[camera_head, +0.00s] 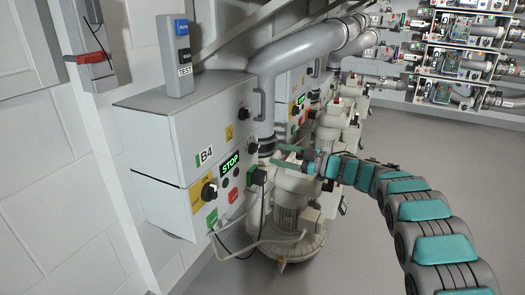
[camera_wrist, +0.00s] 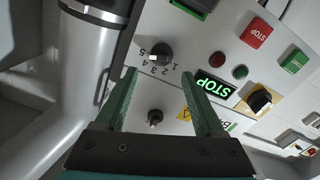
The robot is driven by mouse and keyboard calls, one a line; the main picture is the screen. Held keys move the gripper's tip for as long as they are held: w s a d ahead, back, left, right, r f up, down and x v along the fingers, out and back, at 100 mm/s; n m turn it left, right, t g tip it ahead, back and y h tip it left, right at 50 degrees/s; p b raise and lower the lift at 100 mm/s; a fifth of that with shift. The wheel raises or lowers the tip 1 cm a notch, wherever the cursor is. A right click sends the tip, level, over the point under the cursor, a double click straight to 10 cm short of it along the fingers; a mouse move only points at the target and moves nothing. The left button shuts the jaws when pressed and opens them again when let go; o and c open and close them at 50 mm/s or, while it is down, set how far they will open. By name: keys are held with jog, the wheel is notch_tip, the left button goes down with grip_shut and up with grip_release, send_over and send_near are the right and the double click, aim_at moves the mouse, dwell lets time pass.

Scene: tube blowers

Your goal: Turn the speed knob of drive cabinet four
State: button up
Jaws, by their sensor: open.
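Drive cabinet four (camera_head: 165,140) is a white wall box marked B4 at the left in the head view. Its speed knob (camera_wrist: 160,52), black with a pale pointer and a scale from 1 to 5, shows near the top of the wrist view; it looks small at the cabinet's right edge in the head view (camera_head: 253,147). My gripper (camera_head: 274,156) is open and empty, fingers pointing at the cabinet front. In the wrist view, its green fingertips (camera_wrist: 158,72) lie either side of the knob's line, apart from it. Contact is not visible.
A lit STOP display (camera_wrist: 213,84), a lock-like knob (camera_wrist: 155,117) and a rotary switch on yellow (camera_wrist: 260,100) are close by. A grey pipe (camera_wrist: 65,85) runs beside the cabinet. A blower (camera_head: 290,200) stands below. Open floor (camera_head: 370,250) lies to the right.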

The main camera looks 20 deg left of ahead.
aim_at(254, 149)
jog(key=shift+w+a, duration=0.15)
jog(key=shift+a, duration=1.6)
jog(key=shift+w+a, duration=0.15)
jog(key=shift+a, duration=1.6)
grip_shut()
